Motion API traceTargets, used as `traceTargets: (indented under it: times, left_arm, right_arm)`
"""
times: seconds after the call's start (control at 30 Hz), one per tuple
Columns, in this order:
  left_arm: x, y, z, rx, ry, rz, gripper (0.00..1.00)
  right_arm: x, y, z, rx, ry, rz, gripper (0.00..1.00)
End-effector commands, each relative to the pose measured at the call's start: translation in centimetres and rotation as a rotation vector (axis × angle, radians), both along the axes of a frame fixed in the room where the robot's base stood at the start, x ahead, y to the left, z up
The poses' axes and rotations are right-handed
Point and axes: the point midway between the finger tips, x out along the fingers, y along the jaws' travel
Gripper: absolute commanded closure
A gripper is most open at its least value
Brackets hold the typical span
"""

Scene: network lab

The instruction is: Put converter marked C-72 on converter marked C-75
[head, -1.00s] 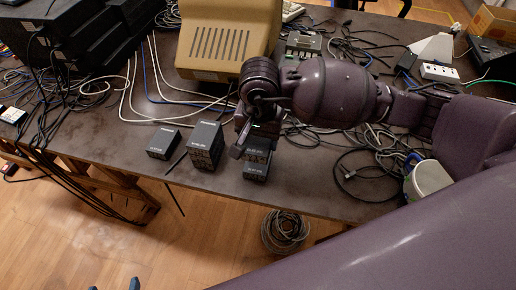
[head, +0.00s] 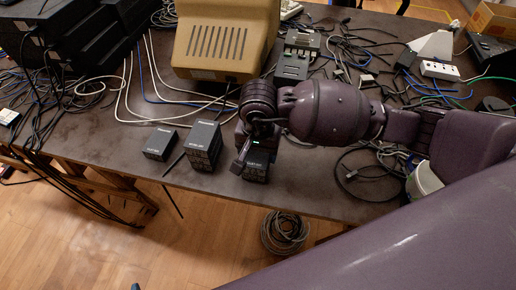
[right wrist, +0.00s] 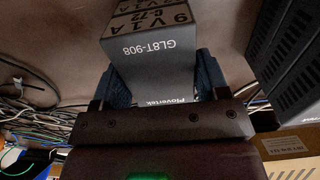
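My right gripper (head: 252,158) points down at the table's front edge. In the right wrist view its two blue fingers (right wrist: 162,80) stand against both sides of a dark grey converter (right wrist: 150,50), marked C-72 on its end face. It also shows under the gripper in the head view (head: 257,169), partly hidden. I cannot tell what is directly beneath it. A taller dark converter (head: 203,147) stands to its left, and a low one (head: 159,144) farther left. C-75 is not readable on any of them. Only a blue tip of my left gripper (head: 135,287) shows at the bottom edge.
A beige monitor (head: 222,45) stands behind the converters. Black equipment (head: 65,45) is stacked at the left, with cables around it. More cables and a power strip (head: 439,72) lie at the right. A cable coil (head: 284,232) is on the floor.

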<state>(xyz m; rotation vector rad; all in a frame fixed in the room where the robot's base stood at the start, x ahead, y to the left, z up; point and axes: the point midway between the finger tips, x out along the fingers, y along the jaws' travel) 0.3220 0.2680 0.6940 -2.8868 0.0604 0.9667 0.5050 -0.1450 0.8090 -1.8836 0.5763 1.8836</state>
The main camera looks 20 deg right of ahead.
Motion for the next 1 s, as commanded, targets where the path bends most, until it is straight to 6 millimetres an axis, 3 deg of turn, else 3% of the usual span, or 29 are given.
traceTargets:
  times: [0.03, 0.13, 0.53, 1.0]
  left_arm:
    - [0.1, 0.0, 0.1, 0.0, -0.002, 0.0, 0.11]
    - [0.1, 0.0, 0.1, 0.0, -0.003, 0.0, 0.11]
    - [0.3, 0.2, 0.6, 0.005, -0.011, -0.005, 0.11]
    - [0.1, 0.3, 1.8, 0.008, -0.021, -0.004, 0.11]
  right_arm:
    - [0.0, 0.0, 0.0, 0.0, 0.0, 0.0, 0.24]
    - [0.0, 0.0, 0.1, 0.0, 0.0, 0.0, 0.11]
    - [0.1, 0.0, 1.1, 0.0, -0.004, 0.001, 0.11]
    - [0.1, 0.0, 9.5, 0.0, -0.007, 0.001, 0.11]
